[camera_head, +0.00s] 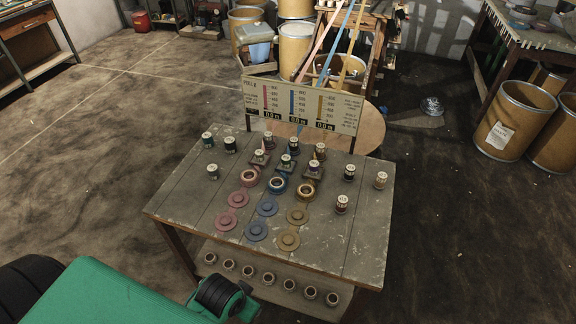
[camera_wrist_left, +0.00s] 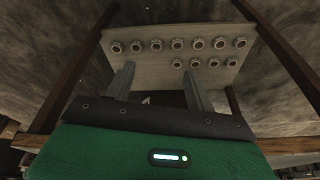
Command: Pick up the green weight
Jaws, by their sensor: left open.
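Several small capped weights stand on the wooden table (camera_head: 170,205) in the head view. Those at its left look dark green: one at the back left (camera_head: 207,139), one beside it (camera_head: 230,145) and one nearer the front (camera_head: 213,172). Their shades are hard to tell apart at this size. My left arm comes in at the bottom left of the head view, below the table's front edge and apart from the weights. In the left wrist view my left gripper (camera_wrist_left: 158,88) is open with nothing between its fingers. My right gripper is out of view.
Pink, blue and tan discs (camera_head: 255,231) lie mid-table, with small stands behind them. A sign board (camera_head: 303,105) rises at the back edge. A lower shelf holds a row of metal rings (camera_head: 269,278); rings also show in the left wrist view (camera_wrist_left: 156,45). Drums (camera_head: 512,120) stand at right.

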